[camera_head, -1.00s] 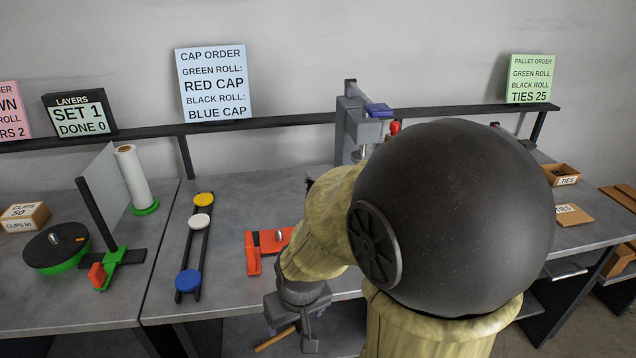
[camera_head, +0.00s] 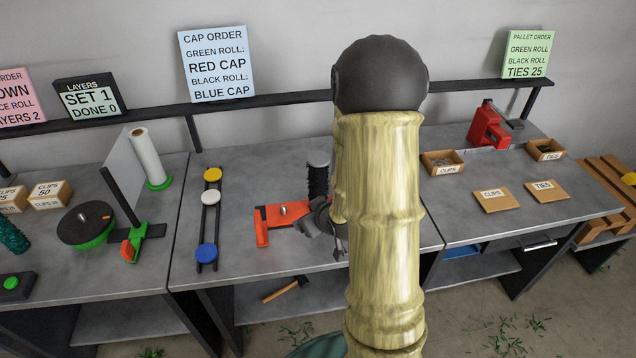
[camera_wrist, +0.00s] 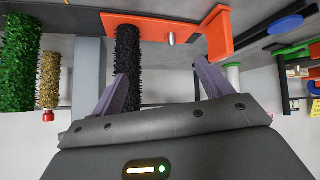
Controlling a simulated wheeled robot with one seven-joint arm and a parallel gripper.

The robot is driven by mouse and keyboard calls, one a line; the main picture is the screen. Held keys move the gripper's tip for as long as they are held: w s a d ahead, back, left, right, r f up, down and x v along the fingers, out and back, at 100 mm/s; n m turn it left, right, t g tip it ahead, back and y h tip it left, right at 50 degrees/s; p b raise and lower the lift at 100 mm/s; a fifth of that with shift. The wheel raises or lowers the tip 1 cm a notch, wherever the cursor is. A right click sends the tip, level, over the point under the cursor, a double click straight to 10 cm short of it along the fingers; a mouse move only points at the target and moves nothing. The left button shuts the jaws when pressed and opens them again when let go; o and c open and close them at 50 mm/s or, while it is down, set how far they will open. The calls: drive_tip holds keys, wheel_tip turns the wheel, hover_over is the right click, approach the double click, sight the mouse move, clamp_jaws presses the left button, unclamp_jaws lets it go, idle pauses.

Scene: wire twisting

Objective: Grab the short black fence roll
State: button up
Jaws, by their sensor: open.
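The short black fence roll (camera_head: 318,183) stands upright on the middle bench, just left of my arm, with a grey disc at its top. In the wrist view the black roll (camera_wrist: 128,58) shows as a dark bristly column beside the orange fixture. My gripper (camera_wrist: 161,68) is open, its two grey-purple fingers apart. The roll lies close to the left finger, which overlaps its edge in the picture; I cannot tell whether they touch. The space toward the right finger is empty. In the head view my gripper (camera_head: 325,220) is at the roll's lower part, partly hidden by my arm.
An orange fixture (camera_head: 283,216) lies left of the roll. A cap rack (camera_head: 208,225) with yellow, white and blue caps is further left. In the wrist view a green roll (camera_wrist: 20,65) and a gold roll (camera_wrist: 50,80) stand left. A red tool (camera_head: 487,128) stands right.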

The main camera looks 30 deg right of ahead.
drive_tip(key=s+d+m+t, duration=0.2)
drive_tip(key=d+t, duration=0.5)
drive_tip(key=t, duration=0.1)
drive_tip(key=shift+d+t, duration=0.2)
drive_tip(key=shift+t, duration=0.2)
drive_tip(key=shift+f, duration=0.1)
drive_tip(key=w+b, duration=0.2)
drive_tip(key=b, duration=0.2)
drive_tip(key=w+b, duration=0.2)
drive_tip(key=b, duration=0.2)
drive_tip(key=shift+w+d+f, duration=0.1)
drive_tip(key=shift+w+f, duration=0.05)
drive_tip(key=shift+f, duration=0.05)
drive_tip(key=b, duration=0.3)
drive_tip(key=shift+w+b, duration=0.3)
drive_tip(key=shift+b, duration=0.05)
